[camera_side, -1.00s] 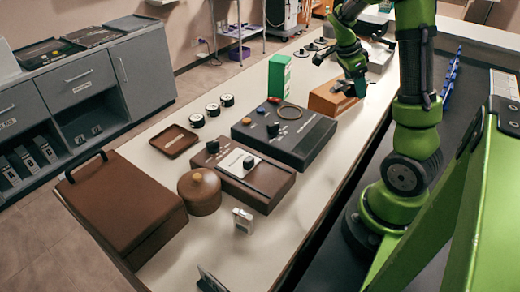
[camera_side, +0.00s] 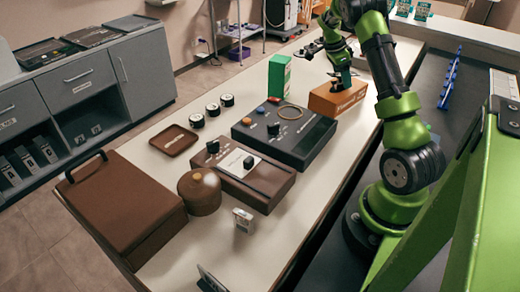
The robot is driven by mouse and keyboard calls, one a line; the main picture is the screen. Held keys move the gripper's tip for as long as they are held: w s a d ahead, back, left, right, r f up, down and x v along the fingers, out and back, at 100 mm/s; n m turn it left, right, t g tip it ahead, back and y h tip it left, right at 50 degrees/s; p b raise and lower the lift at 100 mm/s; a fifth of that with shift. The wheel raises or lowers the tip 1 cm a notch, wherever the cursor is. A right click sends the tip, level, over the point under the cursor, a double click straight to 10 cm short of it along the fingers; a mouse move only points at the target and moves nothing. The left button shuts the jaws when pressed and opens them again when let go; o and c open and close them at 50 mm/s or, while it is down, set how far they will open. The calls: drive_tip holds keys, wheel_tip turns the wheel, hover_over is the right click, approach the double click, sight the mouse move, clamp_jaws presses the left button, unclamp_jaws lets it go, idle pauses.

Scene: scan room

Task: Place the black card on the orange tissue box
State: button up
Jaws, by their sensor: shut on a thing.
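The orange tissue box (camera_side: 322,101) stands on the pale table behind the dark control panel, with a darker slot area on top. My gripper (camera_side: 340,80) points down just over the top of the box, toward its right half. It is shut on a small dark piece, the black card (camera_side: 341,85). The card is small and partly hidden by the fingers. I cannot tell whether it touches the box top.
A green box (camera_side: 279,76) stands left of the tissue box. A dark panel (camera_side: 312,140) with knobs and a ring lies in front. Brown panel, round pot (camera_side: 199,192) and brown case (camera_side: 120,205) fill the near table. Bare table lies right of the panels.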

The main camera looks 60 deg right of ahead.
drive_tip(key=shift+f, duration=0.3)
drive_tip(key=o, duration=1.1)
